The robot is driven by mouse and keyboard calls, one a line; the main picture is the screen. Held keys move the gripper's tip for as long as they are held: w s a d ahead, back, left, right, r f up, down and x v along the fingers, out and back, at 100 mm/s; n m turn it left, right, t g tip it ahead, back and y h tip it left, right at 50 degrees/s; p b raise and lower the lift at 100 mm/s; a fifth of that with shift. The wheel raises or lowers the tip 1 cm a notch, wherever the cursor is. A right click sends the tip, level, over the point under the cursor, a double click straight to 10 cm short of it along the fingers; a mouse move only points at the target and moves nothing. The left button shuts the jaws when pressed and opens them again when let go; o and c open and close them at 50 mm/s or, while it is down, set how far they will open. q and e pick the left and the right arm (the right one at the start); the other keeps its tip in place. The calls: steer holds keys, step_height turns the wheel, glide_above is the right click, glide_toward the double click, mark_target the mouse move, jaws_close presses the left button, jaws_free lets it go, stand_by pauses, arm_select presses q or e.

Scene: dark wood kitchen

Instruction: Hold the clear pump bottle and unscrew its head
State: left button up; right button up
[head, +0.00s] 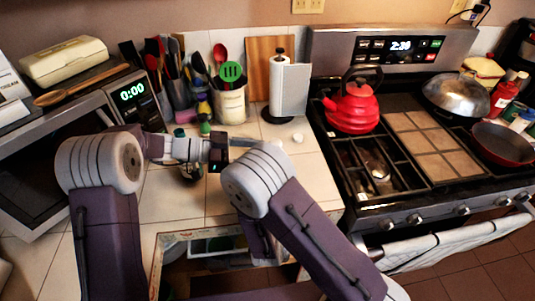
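I cannot make out the clear pump bottle for certain. A small dark, shiny shape (191,174) shows just below my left forearm on the tiled counter, mostly covered, and I cannot tell what it is. My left arm reaches right across the counter and ends near a dark wrist block, where my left gripper (217,155) is too small and covered to show its fingers. My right arm comes up from the lower right and bends at a pale elbow. Its gripper is hidden behind or below the arm.
An open drawer (172,241) lies below the counter's front edge. A utensil crock (229,104), a paper towel holder (288,88) and a cutting board (262,65) stand at the back. A microwave (30,175) is left; a stove with a red kettle (355,108) is right.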

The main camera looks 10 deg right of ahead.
arm_select(q)
steer(key=shift+a+r, duration=0.1)
steer(key=shift+a, duration=0.25)
steer(key=shift+x, duration=3.1)
jaws_close()
jaws_free()
